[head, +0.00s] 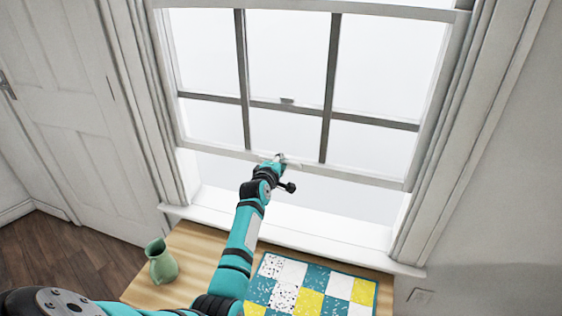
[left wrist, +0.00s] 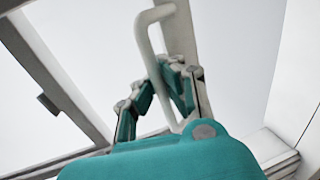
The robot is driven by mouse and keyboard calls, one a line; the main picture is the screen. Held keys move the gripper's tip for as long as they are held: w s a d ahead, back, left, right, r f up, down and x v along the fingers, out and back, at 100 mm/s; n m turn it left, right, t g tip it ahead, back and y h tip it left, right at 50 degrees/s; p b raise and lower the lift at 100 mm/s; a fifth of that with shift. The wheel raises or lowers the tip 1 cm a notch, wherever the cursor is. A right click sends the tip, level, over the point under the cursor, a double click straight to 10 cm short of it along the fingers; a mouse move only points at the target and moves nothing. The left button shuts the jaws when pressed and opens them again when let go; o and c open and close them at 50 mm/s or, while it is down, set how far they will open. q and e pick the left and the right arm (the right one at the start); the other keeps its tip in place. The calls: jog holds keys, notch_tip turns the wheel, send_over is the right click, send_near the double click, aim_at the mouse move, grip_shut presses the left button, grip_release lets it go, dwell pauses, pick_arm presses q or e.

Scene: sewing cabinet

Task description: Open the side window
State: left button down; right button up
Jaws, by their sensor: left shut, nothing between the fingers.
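The side window (head: 290,60) has a white sash with dark glazing bars. Its bottom rail (head: 350,174) stands above the sill (head: 320,232), with a bright gap between them. A pale curved handle (left wrist: 146,48) shows close up in the left wrist view, running down beside the fingers. My left gripper (head: 279,159) is at the bottom rail, near its middle. It is shut with nothing between its fingers; the fingers also show in the left wrist view (left wrist: 172,75). Whether they touch the handle I cannot tell. My right gripper is out of view.
A wooden table (head: 200,255) stands below the sill. It bears a green jug (head: 161,262) and a patchwork quilt (head: 322,290) on either side of my left arm. A white door (head: 75,110) is at the left, and a curtain-like white frame (head: 445,130) borders the window.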

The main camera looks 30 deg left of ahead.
pick_arm(q)
jog(key=c, duration=1.4)
grip_release()
jog(key=shift+s+r, duration=0.15)
jog(key=shift+r, duration=0.1)
jog(key=shift+f, duration=0.1)
jog(key=v, duration=1.2)
jog(key=shift+a, duration=0.1)
